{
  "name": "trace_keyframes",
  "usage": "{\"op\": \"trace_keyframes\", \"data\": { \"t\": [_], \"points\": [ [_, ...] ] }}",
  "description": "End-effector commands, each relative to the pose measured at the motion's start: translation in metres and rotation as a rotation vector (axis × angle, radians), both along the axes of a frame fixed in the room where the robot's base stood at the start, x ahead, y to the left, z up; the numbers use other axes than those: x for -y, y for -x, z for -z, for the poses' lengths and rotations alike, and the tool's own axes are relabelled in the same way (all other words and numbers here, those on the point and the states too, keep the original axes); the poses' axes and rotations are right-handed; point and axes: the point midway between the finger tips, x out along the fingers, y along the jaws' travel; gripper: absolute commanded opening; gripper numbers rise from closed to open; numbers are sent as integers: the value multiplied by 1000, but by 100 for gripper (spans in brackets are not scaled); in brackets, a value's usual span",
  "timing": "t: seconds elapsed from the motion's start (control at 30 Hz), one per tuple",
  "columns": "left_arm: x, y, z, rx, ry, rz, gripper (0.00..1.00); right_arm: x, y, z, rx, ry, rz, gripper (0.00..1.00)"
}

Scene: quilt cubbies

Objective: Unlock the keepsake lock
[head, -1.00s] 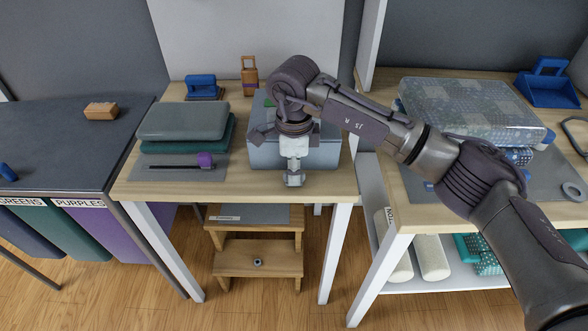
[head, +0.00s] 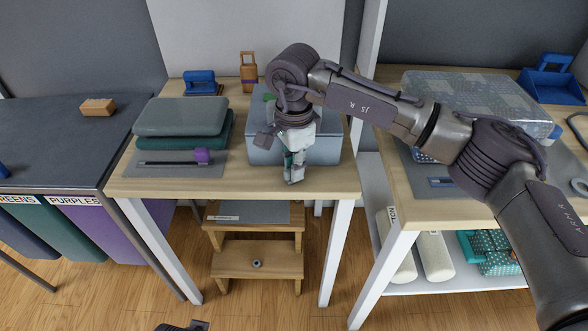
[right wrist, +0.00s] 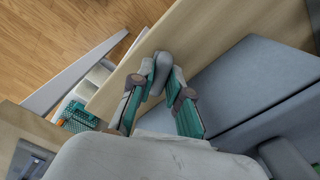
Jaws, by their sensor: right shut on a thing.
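A grey-blue box (head: 265,150), which I take to be the keepsake box, stands on the small wooden table behind my right gripper. My right gripper (head: 294,167) is in front of the box, above the table's front part, pointing down. In the right wrist view its teal-lined fingers (right wrist: 160,86) are shut on a small grey thing (right wrist: 161,68), possibly a key. The box's blue-grey side (right wrist: 245,80) lies to the right of the fingers. I cannot make out a lock; the arm hides part of the box. A dark part at the head view's bottom edge may be my left gripper (head: 186,326).
A wooden step stool (head: 255,247) is under the table.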

Motion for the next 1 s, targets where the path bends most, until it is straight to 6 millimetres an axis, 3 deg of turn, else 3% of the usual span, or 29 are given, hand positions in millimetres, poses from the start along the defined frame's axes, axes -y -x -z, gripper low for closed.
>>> {"op": "trace_keyframes", "data": {
  "t": [0.5,1.0],
  "points": [
    [-2,4,-58,32,1,-6,0,0,-1,-1,5,-1,-490,0],
    [-3,9,-81,42,1,-7,0,0,-1,-2,5,-1,-914,0]
  ]
}}
